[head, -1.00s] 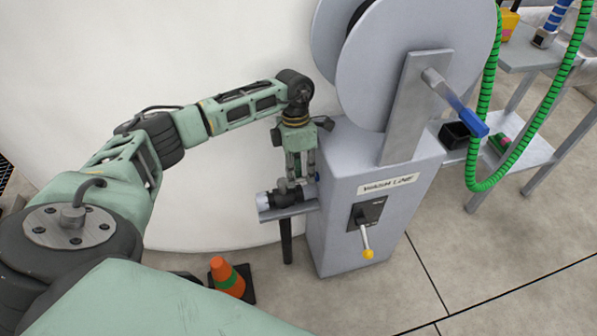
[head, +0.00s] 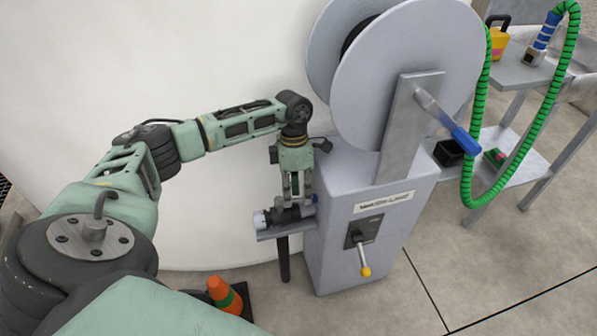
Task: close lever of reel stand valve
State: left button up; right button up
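The reel stand (head: 325,230) is a grey cabinet with a large grey reel (head: 405,75) on top. A small valve (head: 262,219) with a pale end and dark body lies on a shelf bracket (head: 270,234) at the stand's left side. My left gripper (head: 292,203) points down at the valve, its fingers at the valve's top. The valve's lever is hidden or too small to make out, and I cannot tell whether the fingers touch it or how far apart they are. A yellow-knobbed handle (head: 364,262) hangs down on the stand's front. My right gripper is not in view.
A white curved wall (head: 215,65) stands close behind my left arm. A blue-handled crank (head: 455,130), a green hose (head: 473,160) and a grey shelf cart (head: 520,150) are on the right.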

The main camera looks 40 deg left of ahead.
pick_arm(q)
jog(key=shift+s+a, duration=0.2)
jog(key=shift+s, duration=0.15)
jog(key=shift+w+r, duration=0.15)
jog(key=shift+r, duration=0.2)
notch_tip(320, 180, up, 11)
jog(key=w+a, duration=0.1)
jog(key=shift+w+a, duration=0.2)
jog(key=shift+a, duration=0.1)
jog(key=shift+c, duration=0.2)
